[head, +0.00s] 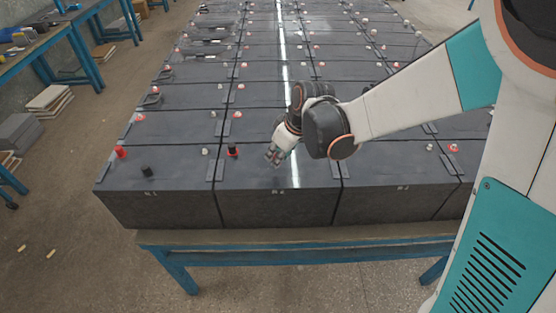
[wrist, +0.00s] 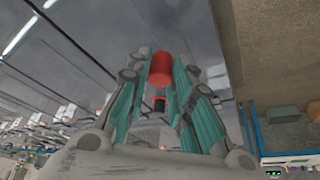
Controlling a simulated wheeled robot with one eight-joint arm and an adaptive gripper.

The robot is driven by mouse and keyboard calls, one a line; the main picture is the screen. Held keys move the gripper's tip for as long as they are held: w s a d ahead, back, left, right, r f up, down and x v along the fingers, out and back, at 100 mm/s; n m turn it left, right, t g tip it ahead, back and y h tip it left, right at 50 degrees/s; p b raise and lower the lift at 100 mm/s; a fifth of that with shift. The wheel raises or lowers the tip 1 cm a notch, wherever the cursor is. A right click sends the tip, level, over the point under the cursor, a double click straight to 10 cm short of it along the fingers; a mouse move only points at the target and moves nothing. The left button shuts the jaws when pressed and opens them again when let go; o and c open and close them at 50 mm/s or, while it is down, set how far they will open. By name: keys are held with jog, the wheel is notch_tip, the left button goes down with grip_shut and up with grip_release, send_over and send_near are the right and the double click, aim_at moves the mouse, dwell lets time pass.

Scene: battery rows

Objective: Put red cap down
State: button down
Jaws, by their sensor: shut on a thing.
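My gripper (head: 274,157) is low over the front row of batteries, above the front battery marked as the second from the left (head: 265,180). In the wrist view its teal fingers (wrist: 160,82) are shut on a red cap (wrist: 160,69), a short cylinder held near the fingertips. The held cap is hard to make out in the head view. A black post with a red ring (head: 232,150) stands on the same battery, to the left of my gripper.
A red cap (head: 121,152) and a black cap (head: 147,171) are on the front left battery. More battery rows with small terminals stretch behind. A blue-framed table (head: 300,246) carries them.

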aim_at(279, 172)
jog(key=shift+f+b, duration=0.5)
jog(key=shift+f, duration=1.35)
jog(key=shift+f, duration=0.2)
jog(key=c, duration=1.4)
grip_release()
jog(key=shift+r, duration=0.15)
